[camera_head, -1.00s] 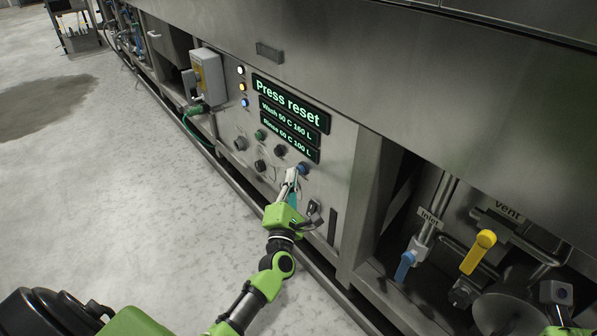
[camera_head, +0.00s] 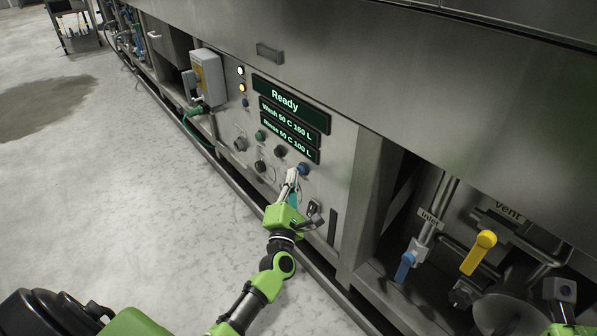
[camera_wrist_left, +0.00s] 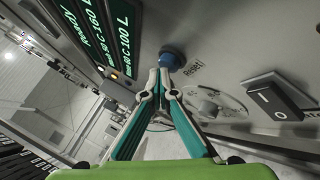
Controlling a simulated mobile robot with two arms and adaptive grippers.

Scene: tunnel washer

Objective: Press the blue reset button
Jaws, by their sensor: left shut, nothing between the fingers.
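The blue reset button (camera_head: 303,168) is on the lower right of the steel control panel (camera_head: 343,150). In the left wrist view the blue button (camera_wrist_left: 173,58) has a "Reset" label beside it. My left gripper (camera_head: 292,173) is shut and empty, its fingertips at the button's near side. In the left wrist view the shut fingertips (camera_wrist_left: 163,72) seem to meet the button's edge; I cannot tell whether they touch. The top display (camera_head: 286,100) reads "Ready". Part of my right arm shows at the bottom right edge; its fingers are not visible.
Other knobs (camera_head: 260,166) and a green button (camera_head: 260,135) sit left of the blue one. A black rocker switch (camera_wrist_left: 279,98) is near the gripper. A blue inlet handle (camera_head: 405,266) and a yellow vent handle (camera_head: 478,251) stand at the right.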

